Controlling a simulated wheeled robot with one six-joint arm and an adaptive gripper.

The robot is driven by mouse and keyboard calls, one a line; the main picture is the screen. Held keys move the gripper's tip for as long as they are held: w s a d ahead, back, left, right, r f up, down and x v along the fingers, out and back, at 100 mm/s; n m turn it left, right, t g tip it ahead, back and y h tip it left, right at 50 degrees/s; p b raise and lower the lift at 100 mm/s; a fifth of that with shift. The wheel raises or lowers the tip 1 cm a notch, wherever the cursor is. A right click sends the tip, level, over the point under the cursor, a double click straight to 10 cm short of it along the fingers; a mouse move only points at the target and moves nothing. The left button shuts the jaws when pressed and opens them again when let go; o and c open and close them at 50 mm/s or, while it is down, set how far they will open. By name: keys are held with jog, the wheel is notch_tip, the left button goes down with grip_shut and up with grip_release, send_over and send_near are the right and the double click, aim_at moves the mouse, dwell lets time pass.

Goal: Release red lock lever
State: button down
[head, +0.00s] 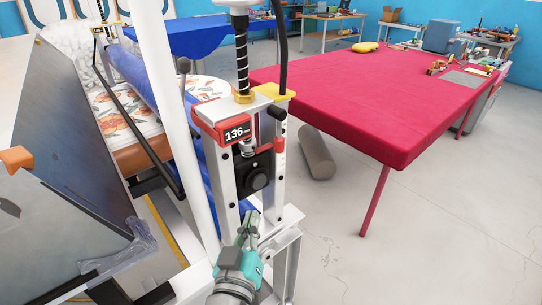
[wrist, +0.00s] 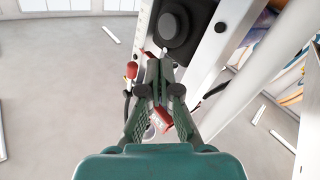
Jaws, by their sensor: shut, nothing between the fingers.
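My gripper (head: 249,214) is shut and empty, low in front of the metal post frame, below the black knob block (head: 254,172). In the wrist view, my gripper's fingertips (wrist: 154,62) are together just below the black knob block (wrist: 178,25). A small red lever-like part (head: 279,144) is on the right post, above and to the right of the gripper. In the wrist view, a red knob (wrist: 131,70) shows left of the fingertips, apart from them. A red piece with white marks (wrist: 163,118) shows between the finger linkages, partly hidden. I cannot tell which red part is the lock lever.
A red-framed display (head: 236,132) reading 136 sits above the knob block. A white upright (head: 184,110) and a large grey panel (head: 62,170) stand to the left. A pink-red table (head: 350,90) and a grey roll (head: 317,153) are to the right, with clear floor in front.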

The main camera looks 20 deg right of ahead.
aim_at(278, 148)
notch_tip(278, 148, up, 10)
jog(key=s+a+m+g+h, duration=0.2)
jog(key=m+g+h, duration=0.1)
jog(key=m, duration=0.3)
jog(key=shift+s+a+f, duration=0.15)
jog(key=shift+s+a, duration=0.1)
jog(key=shift+s, duration=0.1)
jog(key=x, duration=1.4)
jog(key=shift+r, duration=0.25)
jog(key=shift+d+f+h, duration=0.1)
jog(key=shift+d+h, duration=0.05)
jog(key=shift+h, duration=0.15)
